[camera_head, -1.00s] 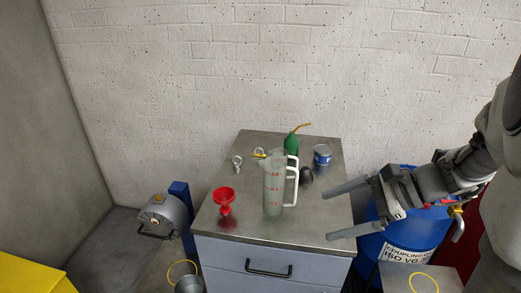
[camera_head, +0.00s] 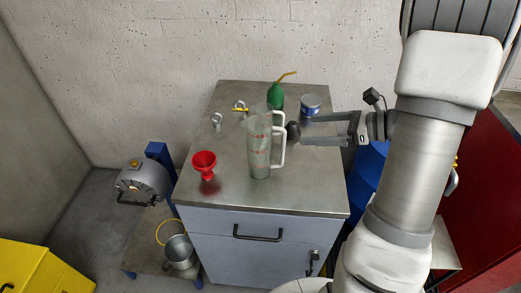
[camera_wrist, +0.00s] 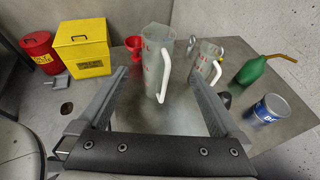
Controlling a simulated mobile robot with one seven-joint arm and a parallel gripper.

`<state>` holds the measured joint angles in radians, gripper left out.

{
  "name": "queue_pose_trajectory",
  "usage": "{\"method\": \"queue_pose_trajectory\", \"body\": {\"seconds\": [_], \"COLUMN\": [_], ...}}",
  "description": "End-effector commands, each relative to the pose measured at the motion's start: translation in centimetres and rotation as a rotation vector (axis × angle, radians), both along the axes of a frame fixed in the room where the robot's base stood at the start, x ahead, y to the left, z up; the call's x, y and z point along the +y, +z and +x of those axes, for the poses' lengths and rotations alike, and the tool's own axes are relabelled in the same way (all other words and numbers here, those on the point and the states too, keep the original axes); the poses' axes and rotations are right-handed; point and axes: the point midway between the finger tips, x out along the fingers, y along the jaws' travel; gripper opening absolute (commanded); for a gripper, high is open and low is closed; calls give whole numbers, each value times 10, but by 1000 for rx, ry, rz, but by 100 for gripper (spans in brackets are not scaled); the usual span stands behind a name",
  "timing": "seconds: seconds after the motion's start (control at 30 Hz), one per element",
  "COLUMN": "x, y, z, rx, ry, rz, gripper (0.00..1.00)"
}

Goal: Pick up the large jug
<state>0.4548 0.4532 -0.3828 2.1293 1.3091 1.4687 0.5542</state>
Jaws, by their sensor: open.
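The large jug (camera_head: 258,150) is clear with red marks and stands upright on the metal cabinet top; its white handle faces right. In the wrist view the large jug (camera_wrist: 155,48) is ahead, its handle showing between my two fingers. A smaller clear jug (camera_wrist: 204,62) with a white handle stands to its right there; in the head view it is mostly hidden behind the large one. My gripper (camera_head: 306,129) is open and empty, its fingers pointing left over the right part of the cabinet top, a short way right of the handle and apart from it.
On the cabinet top (camera_head: 300,190) stand a red funnel (camera_head: 204,163), a green oil can (camera_head: 275,95), a blue tin (camera_head: 310,104) close to my gripper, a dark cup (camera_head: 293,129) and metal eyebolts (camera_head: 216,119). The front right of the top is clear.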

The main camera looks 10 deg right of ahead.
Motion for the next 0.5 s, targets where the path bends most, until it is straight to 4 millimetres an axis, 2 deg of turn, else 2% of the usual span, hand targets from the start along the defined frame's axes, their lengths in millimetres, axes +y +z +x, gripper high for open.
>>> {"method": "queue_pose_trajectory", "body": {"seconds": [0.03, 0.3, 0.5], "x": [11, 55, 74], "y": [-4, -27, -37], "z": [6, 37, 52], "rx": [2, 4, 2], "ry": [7, 7, 4], "rz": [2, 0, 0], "gripper": [100, 100, 100]}}
